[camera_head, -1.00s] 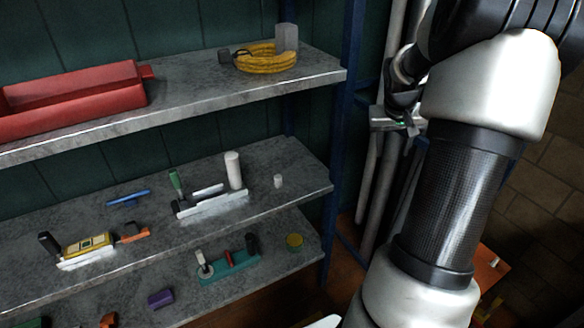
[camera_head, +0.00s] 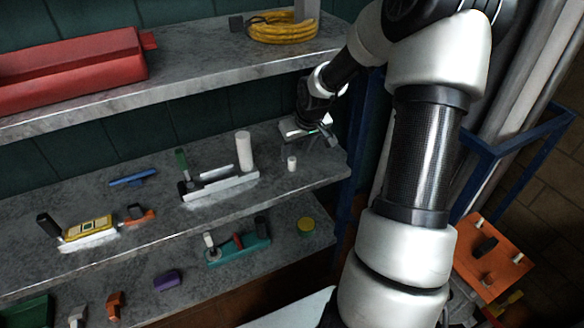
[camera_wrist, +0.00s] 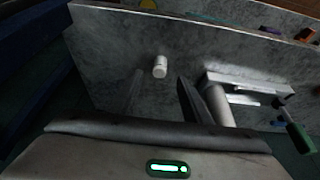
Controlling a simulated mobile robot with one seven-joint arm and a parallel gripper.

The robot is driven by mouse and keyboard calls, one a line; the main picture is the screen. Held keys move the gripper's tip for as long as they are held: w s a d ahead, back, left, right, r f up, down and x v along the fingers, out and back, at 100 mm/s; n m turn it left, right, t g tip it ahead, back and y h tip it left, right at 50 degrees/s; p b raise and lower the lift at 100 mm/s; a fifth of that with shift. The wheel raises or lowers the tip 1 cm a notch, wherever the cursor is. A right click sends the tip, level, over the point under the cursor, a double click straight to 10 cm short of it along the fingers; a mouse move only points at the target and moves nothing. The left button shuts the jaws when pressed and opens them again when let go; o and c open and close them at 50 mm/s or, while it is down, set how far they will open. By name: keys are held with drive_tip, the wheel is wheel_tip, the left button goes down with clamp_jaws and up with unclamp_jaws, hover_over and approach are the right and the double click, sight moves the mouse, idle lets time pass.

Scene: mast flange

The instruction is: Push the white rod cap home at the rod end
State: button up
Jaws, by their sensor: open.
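A small white cylinder, which looks like the rod cap (camera_head: 292,164), stands upright on the middle shelf near its right end. It also shows in the wrist view (camera_wrist: 160,67), beyond the fingertips and roughly in line with the gap between them. My gripper (camera_head: 318,146) is open and empty, above the shelf just right of the cap and apart from it. Its two dark fingers show in the wrist view (camera_wrist: 160,92). Left of the cap lies a white fixture (camera_head: 222,187) with a tall white cylinder (camera_head: 245,151), a short light bar and a green handle (camera_head: 181,160). I cannot tell which part is the rod end.
A blue tool (camera_head: 133,177) and a yellow-topped device (camera_head: 88,230) lie farther left. The upper shelf, with a red toolbox (camera_head: 72,70) and yellow coil (camera_head: 283,27), hangs above. A blue rack post (camera_head: 352,200) stands at right. A lower shelf holds a teal fixture (camera_head: 240,252).

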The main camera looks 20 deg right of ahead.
sight(292, 159)
drive_tip(key=b+x, duration=0.2)
drive_tip(key=x, duration=0.4)
drive_tip(key=shift+w+f+b, duration=0.2)
drive_tip(key=shift+w+b, duration=0.1)
drive_tip(key=shift+w, duration=0.05)
drive_tip(key=c, duration=1.1)
